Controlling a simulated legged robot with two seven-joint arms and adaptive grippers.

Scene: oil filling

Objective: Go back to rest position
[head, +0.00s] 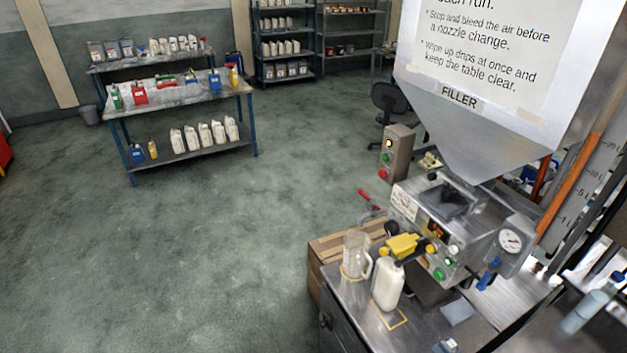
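Neither of my grippers shows in the head view. The oil filler (480,160) stands at the right, with a grey hopper above a control box with buttons and a gauge (511,240). A white bottle (388,284) stands upright on the metal table (352,316) below the filler, beside a yellow marked outline. A clear jug (355,254) stands to its left within another yellow outline. A yellow part (402,245) sits at the front of the filler, just above the white bottle.
A workbench (180,95) with several bottles and cans stands at the back left. Shelves (285,45) and a dark chair (388,100) are at the back. The green floor (220,240) in the middle is clear.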

